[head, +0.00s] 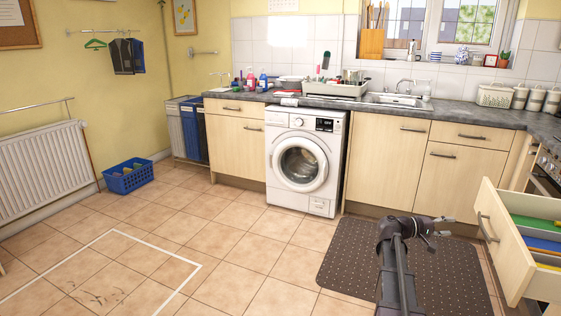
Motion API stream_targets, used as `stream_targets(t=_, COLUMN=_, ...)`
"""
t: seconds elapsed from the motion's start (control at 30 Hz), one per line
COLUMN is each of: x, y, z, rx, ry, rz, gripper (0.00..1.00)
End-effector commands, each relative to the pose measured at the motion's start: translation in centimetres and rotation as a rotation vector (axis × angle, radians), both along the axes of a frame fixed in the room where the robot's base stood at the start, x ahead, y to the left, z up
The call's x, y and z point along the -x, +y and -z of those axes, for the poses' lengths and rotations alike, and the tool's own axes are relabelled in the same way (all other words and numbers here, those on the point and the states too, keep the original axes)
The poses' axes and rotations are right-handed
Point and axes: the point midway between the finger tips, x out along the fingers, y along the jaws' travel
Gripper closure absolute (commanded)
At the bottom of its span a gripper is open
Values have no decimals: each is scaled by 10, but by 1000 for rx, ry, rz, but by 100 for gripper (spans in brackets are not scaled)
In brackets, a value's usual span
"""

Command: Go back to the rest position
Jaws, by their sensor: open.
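My gripper (446,227) is at the end of my dark arm in the lower right of the head view, pointing right. It looks small here. Its jaws are open and nothing shows between them. It hangs above the dark dotted mat (345,262), a little left of the handle of a pulled-out drawer (505,254), and looks apart from it. My arm rises from the bottom edge and hides part of the mat.
The drawer juts out at the right, with coloured dividers inside. A washing machine (305,160) and cupboards stand behind under the counter (450,112) with the sink (393,99). A blue basket (128,177) sits on the left. The tiled floor (235,242) in the middle is clear.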

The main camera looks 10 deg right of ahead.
Motion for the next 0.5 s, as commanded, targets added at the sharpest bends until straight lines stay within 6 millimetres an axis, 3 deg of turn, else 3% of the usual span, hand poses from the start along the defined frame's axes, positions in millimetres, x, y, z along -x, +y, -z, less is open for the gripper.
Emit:
stream_targets(t=0.27, x=-3, y=23, z=15, rx=-76, ry=-40, rz=-16, gripper=43)
stream_targets(t=0.5, x=-9, y=87, z=58, rx=-293, ry=-135, rz=-54, gripper=43)
